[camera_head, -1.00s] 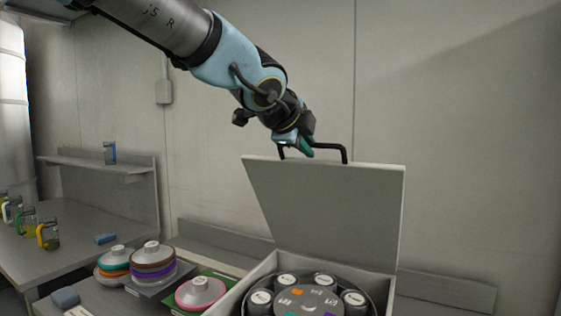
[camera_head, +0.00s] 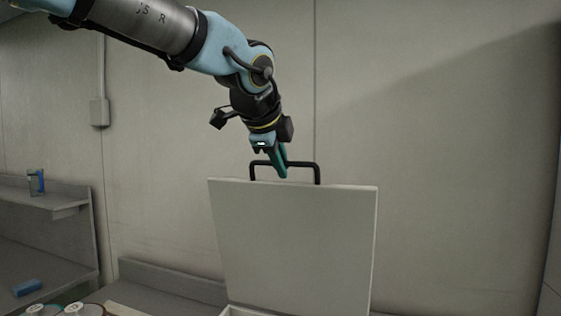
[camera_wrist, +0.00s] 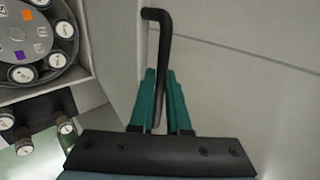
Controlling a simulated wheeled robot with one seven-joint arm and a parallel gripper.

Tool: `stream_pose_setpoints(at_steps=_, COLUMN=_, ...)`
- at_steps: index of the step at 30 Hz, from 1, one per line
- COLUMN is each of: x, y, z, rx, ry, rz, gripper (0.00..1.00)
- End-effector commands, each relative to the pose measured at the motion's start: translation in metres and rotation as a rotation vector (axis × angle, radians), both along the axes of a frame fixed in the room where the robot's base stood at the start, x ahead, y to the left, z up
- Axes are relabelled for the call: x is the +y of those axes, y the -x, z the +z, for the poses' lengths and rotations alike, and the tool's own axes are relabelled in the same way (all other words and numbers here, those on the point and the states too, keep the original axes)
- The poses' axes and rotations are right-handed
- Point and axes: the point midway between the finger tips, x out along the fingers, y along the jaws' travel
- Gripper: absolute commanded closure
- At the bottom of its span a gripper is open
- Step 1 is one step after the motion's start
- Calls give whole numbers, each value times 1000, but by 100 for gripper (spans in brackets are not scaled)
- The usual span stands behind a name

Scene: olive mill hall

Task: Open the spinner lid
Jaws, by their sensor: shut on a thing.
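The spinner lid (camera_head: 293,240) is a pale grey panel standing raised, close to upright, at the lower middle of the head view. A black bar handle (camera_head: 304,166) is fixed along its top edge; it also shows in the wrist view (camera_wrist: 163,45). My gripper (camera_head: 281,168) is at the handle, its teal fingers closed around the bar. In the wrist view my gripper (camera_wrist: 158,100) has the bar between its fingers. The spinner (camera_wrist: 30,40), a round rotor with several capped tubes, lies uncovered at upper left of the wrist view. The head view cuts it off below.
A grey wall (camera_head: 440,130) stands behind the lid. A shelf (camera_head: 45,203) at the left holds a blue-handled jar (camera_head: 36,182). A blue block (camera_head: 27,288) and white-topped stacks (camera_head: 76,309) are at lower left. Several capped vials (camera_wrist: 24,142) show near the spinner.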

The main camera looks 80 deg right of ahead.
Motion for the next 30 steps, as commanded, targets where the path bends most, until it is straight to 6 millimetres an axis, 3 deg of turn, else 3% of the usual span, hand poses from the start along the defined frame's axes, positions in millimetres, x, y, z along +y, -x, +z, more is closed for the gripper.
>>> stream_pose_setpoints(at_steps=10, x=0, y=-2, z=-1, rx=-2, ry=-3, rz=4, gripper=100)
stream_pose_setpoints(at_steps=11, x=0, y=-2, z=-1, rx=-2, ry=-3, rz=4, gripper=84)
stream_pose_setpoints(at_steps=19, x=0, y=-1, z=-1, rx=-2, ry=-3, rz=1, gripper=55)
stream_pose_setpoints(at_steps=30, x=6, y=-1, z=4, rx=-1, ry=-1, rz=1, gripper=55)
